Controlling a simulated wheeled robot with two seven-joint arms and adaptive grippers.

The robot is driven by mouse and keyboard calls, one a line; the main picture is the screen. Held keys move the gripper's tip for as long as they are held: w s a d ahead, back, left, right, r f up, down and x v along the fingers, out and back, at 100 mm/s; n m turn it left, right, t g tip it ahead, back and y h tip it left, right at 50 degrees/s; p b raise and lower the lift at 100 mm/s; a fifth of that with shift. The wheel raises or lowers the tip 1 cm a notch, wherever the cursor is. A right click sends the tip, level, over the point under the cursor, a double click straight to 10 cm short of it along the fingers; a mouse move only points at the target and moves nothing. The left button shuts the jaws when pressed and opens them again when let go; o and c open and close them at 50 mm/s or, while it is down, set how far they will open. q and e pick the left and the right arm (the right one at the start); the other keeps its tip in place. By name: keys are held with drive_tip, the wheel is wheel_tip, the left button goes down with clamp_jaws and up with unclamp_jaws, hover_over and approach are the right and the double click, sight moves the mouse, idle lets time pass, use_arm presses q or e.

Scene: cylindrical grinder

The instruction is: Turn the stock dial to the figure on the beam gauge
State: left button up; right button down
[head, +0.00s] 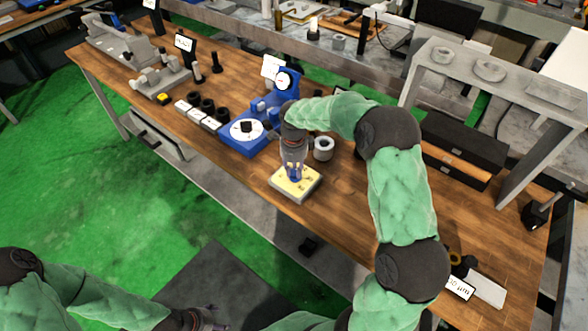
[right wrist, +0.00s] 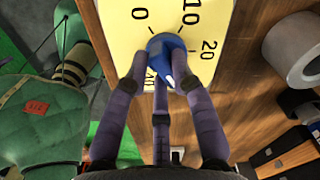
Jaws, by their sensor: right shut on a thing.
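The stock dial is a yellow plate (head: 283,186) on a pale base near the table's front edge. In the right wrist view the plate (right wrist: 218,14) carries the figures 0, 10, 20 and 40. A blue knob (right wrist: 160,46) with a white pointer mark sits at its centre. The mark points down the picture, towards the side of the 40; fingers hide its exact aim. My right gripper (head: 294,173) is shut on the knob from above, its fingers around it. My left gripper (head: 207,325) is low at the bottom edge, away from the table; its fingers are unclear. I cannot tell which device is the beam gauge.
A blue stand with a round gauge (head: 284,81) is behind the dial. A grey ring (head: 323,148) stands close to my right forearm. A white card (head: 459,287) with a figure in µm, too small to read surely, is at front right. Dark drawers (head: 462,148) stand behind.

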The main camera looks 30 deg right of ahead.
sight(294, 171)
drive_tip(key=shift+r, duration=0.1)
drive_tip(key=c, duration=1)
unclamp_jaws()
drive_tip(key=shift+c, duration=0.2)
wheel_tip(294, 171, up, 12)
